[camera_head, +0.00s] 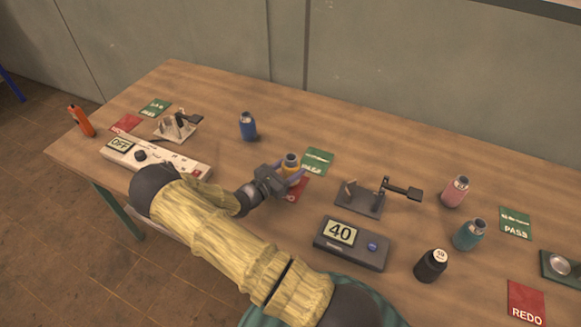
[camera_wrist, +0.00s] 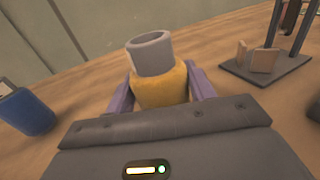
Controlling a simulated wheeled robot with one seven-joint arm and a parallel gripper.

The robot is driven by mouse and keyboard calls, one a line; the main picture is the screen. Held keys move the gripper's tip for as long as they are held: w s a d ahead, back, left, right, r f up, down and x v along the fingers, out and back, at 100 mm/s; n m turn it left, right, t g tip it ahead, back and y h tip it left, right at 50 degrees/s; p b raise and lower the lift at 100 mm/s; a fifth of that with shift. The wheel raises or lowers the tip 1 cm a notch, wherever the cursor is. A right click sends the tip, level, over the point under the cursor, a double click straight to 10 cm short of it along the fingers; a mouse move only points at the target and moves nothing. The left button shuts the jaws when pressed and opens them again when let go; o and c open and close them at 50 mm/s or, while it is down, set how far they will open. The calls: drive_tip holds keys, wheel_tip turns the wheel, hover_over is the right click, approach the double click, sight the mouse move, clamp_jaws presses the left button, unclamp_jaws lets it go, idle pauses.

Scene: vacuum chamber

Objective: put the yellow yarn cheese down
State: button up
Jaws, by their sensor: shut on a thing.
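The yellow yarn cheese (camera_wrist: 160,86) is a rounded yellow body with a grey cylindrical top, between the two purple fingers of my gripper (camera_wrist: 161,90) in the wrist view. In the head view the yarn cheese (camera_head: 291,165) stands upright in my gripper (camera_head: 290,173), near the middle of the table. A red card (camera_head: 296,190) shows partly from under the gripper, and a green PASS card (camera_head: 318,160) lies just behind and right of it. The fingers hide the lower part of the yarn cheese, so I cannot tell whether its base touches the table.
A blue bottle (camera_head: 247,126) stands behind and left. A dark stand (camera_head: 362,200) and a box showing 40 (camera_head: 350,245) are at right. Farther right are pink (camera_head: 455,191), teal (camera_head: 469,235) and black (camera_head: 430,266) bottles. The table's back strip is clear.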

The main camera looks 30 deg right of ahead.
drive_tip(key=shift+f, duration=0.15)
drive_tip(key=o, duration=1.1)
drive_tip(key=shift+a, duration=0.2)
drive_tip(key=b+v, duration=0.2)
drive_tip(key=v, duration=0.9)
drive_tip(key=shift+s+a+b, duration=0.25)
drive_tip(key=shift+a+b, duration=0.1)
drive_tip(key=shift+b, duration=0.05)
